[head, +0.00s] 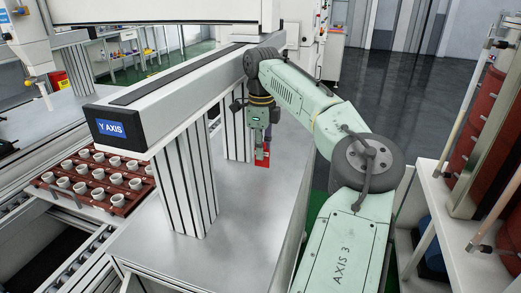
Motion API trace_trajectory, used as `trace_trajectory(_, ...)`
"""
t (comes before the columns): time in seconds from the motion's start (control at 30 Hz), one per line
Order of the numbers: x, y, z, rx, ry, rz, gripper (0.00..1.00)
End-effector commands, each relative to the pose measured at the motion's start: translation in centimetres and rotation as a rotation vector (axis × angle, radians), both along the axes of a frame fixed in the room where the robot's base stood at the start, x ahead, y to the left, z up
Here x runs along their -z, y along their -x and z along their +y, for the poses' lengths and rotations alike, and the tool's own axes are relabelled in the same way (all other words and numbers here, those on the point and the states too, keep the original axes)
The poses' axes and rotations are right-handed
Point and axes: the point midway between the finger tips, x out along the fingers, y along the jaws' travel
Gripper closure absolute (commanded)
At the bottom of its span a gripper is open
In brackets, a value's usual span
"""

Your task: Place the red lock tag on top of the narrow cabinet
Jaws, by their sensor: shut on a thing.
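The red lock tag (262,158) is a small red piece at the tip of my gripper (264,145), which points down and is shut on it. My gripper is in the middle of the head view, just right of the ribbed metal posts and over the far part of the grey worktop. The gap between the tag and the worktop is hard to judge. The fingers are small and partly hidden by the tag and the wrist. I cannot tell for sure which piece of furniture is the narrow cabinet.
The Y AXIS beam (180,92) stands on ribbed posts (185,185) left of my gripper. The grey worktop (235,240) is bare in front. A red-brown tray (45,182) of white cups is at the left. A shelf unit (450,225) with red bins (480,120) is at the right.

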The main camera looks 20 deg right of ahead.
Motion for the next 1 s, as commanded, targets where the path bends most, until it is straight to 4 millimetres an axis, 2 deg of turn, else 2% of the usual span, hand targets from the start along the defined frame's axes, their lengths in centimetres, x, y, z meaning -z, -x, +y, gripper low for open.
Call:
trace_trajectory(0.2,0.2,-1.4,-0.2,0.001,0.002,0.000,1.00)
trace_trajectory(0.3,1.9,-1.2,-0.3,0.000,0.002,0.002,1.00)
trace_trajectory(0.47,3.5,-1.3,-0.2,0.000,0.001,0.000,1.00)
trace_trajectory(0.83,4.1,-1.3,-0.2,0.001,0.000,-0.001,1.00)
trace_trajectory(0.87,4.1,-1.3,-0.2,0.001,0.000,-0.002,0.87)
trace_trajectory(1.0,4.0,-1.3,-0.2,0.001,0.001,-0.002,0.78)
